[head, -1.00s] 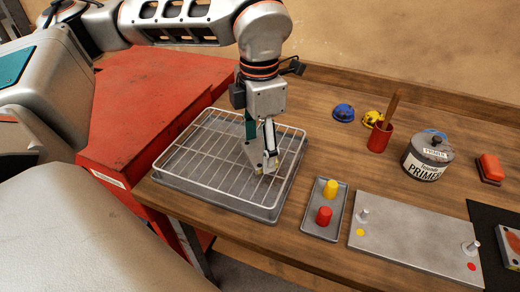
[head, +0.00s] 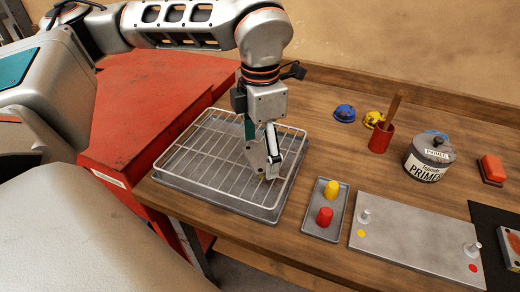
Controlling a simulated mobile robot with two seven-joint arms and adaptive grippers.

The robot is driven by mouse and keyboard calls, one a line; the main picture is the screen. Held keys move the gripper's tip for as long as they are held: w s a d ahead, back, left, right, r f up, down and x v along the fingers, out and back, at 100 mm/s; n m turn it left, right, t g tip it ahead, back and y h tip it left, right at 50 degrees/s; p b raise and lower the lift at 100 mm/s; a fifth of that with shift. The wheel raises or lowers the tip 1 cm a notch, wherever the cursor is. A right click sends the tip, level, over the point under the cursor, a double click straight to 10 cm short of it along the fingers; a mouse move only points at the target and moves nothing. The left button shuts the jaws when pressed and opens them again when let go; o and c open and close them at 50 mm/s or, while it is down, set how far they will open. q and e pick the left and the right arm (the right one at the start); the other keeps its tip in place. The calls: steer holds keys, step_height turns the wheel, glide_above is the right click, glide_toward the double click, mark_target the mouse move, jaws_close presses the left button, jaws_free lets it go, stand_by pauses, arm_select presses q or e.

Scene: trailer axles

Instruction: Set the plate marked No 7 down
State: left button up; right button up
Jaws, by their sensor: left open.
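No marking that reads No 7 is legible in the head view. A flat grey plate (head: 415,238) lies on the bench at the right. It has two upright pins, a yellow dot near the left pin and a red dot near the right one. Another small metal plate with a reddish face (head: 513,246) is cut off by the right edge, on a black mat (head: 488,218). My left gripper (head: 266,168) is open, pointing down over the right part of a wire rack (head: 205,165). I see no plate between its fingers. My right gripper is out of view.
The rack sits in a grey tray (head: 226,204). A small tray (head: 315,226) holds a yellow cap (head: 331,190) and a red cap (head: 325,216). Behind stand a red cup (head: 380,139) with a wooden handle, a primer can (head: 428,158) and a red block (head: 492,169).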

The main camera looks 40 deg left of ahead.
mark_target(260, 157)
arm_select(q)
step_height(260, 157, up, 12)
steer(key=p, duration=0.1)
steer(key=shift+p, duration=0.35)
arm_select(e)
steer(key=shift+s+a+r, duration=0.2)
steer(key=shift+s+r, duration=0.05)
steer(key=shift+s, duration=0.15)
arm_select(q)
steer(key=shift+f, duration=0.1)
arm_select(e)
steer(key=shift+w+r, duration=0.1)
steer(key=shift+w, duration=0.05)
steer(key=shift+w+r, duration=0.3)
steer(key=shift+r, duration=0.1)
